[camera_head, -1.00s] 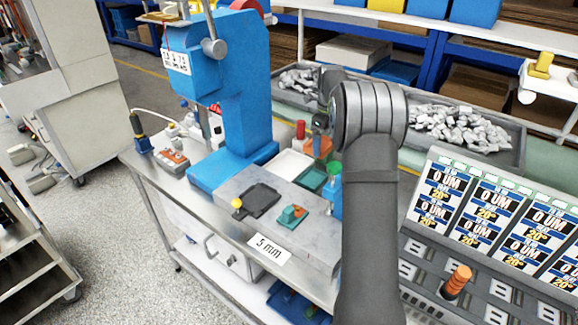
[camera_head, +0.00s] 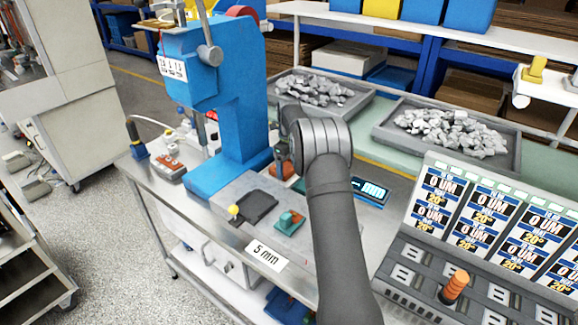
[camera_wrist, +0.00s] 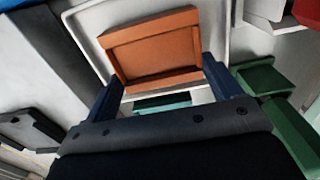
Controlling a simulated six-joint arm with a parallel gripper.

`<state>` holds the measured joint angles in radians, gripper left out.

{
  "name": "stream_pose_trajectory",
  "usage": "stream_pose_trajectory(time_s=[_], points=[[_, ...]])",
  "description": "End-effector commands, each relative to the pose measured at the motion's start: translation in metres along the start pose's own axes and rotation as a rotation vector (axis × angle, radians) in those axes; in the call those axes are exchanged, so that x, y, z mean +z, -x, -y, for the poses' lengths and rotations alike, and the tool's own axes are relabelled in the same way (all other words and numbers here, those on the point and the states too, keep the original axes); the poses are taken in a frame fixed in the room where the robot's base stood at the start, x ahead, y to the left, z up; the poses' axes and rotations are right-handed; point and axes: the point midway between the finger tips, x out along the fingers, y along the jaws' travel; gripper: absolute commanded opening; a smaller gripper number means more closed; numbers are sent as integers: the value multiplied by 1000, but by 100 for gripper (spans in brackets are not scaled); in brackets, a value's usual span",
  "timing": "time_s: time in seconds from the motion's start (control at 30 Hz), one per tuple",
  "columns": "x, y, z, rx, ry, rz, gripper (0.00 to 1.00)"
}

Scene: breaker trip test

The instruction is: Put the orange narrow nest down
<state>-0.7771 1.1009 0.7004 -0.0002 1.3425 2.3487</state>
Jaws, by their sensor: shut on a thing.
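The orange narrow nest (camera_wrist: 152,48) is a shallow rectangular frame with raised edges. In the wrist view it sits between my gripper's two blue fingers (camera_wrist: 164,78), which are shut on it. Behind it is a white tray (camera_wrist: 78,28); I cannot tell whether the nest touches the tray. In the head view, my gripper (camera_head: 283,158) is just right of the blue press, with the orange nest (camera_head: 285,169) partly visible below it. My arm hides most of the tray area there.
The blue press (camera_head: 235,130) stands close on the left. A grey block carries a dark plate (camera_head: 257,207) and a teal-and-orange piece (camera_head: 289,221). A green nest (camera_wrist: 262,80) lies right of my fingers.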

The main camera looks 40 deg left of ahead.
Motion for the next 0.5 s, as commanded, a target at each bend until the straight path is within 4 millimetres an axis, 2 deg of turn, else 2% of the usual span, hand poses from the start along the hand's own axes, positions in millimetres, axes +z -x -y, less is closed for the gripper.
stream_pose_trajectory(time_s=[0.37,0.4,0.47,0.5], points=[[0,-5,0,-1,0,1,52],[0,-5,0,0,0,1,87],[0,-5,0,0,0,1,99],[0,-5,0,0,0,1,100]])
